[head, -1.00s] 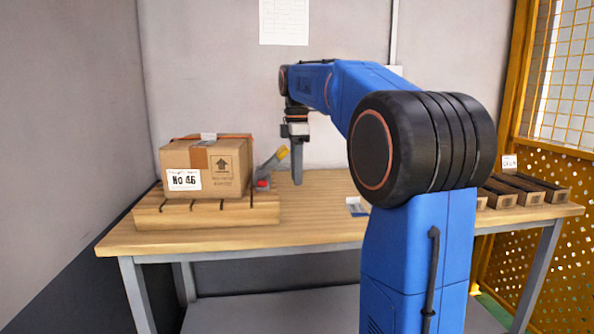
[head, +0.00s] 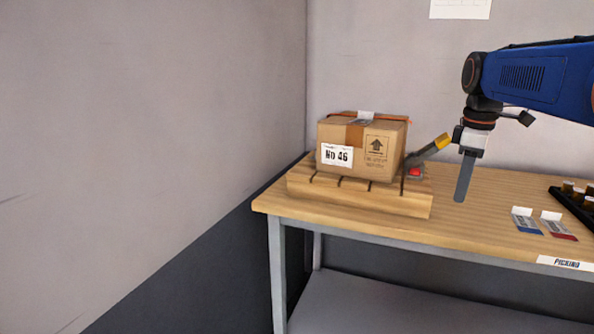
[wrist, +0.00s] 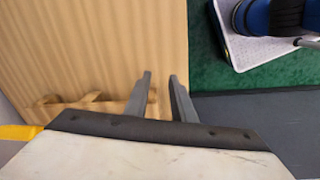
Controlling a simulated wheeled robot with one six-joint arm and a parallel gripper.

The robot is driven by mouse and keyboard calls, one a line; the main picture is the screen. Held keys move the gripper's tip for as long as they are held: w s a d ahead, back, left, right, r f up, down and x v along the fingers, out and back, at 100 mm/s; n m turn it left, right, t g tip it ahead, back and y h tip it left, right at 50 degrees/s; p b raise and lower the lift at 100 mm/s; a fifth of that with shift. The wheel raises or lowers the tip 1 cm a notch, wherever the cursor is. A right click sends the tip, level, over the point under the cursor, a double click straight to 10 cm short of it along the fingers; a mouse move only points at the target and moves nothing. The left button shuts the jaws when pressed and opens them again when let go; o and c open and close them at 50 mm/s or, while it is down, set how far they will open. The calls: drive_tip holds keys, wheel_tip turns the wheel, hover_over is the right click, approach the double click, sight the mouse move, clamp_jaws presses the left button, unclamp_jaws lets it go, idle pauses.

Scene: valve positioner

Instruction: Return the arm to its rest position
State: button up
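My gripper (head: 462,198) hangs pointing down above the wooden bench (head: 490,195), right of a cardboard box (head: 345,135) marked "No 46". In the wrist view my gripper (wrist: 160,75) has its two grey fingers apart, with nothing between them. In the head view the fingers overlap edge-on. My blue arm (head: 535,80) reaches in from the right, bent over the bench and partly out of frame. A clamp with a yellow-tipped lever (head: 442,140) and a red pad (head: 415,173) stands between the box and my gripper.
The box sits on a slotted wooden block (head: 350,196). Blue and red labelled cards (head: 526,220) and a black tray (head: 570,205) lie to the right. Walls close the left and back. The bench between gripper and cards is bare.

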drive_tip(key=s+a+f+m+t, duration=0.2)
drive_tip(key=s+a+f+m, duration=0.3)
drive_tip(key=s+f, duration=0.5)
drive_tip(key=s+a+f+m+t, duration=0.1)
drive_tip(key=s+a+f+m, duration=0.4)
drive_tip(key=s+f, duration=0.6)
drive_tip(key=s, duration=0.2)
drive_tip(key=shift+s+a+f+m+t, duration=0.15)
drive_tip(key=shift+s+a+m+t, duration=0.15)
drive_tip(key=shift+a+t, duration=0.1)
drive_tip(key=shift+d, duration=0.1)
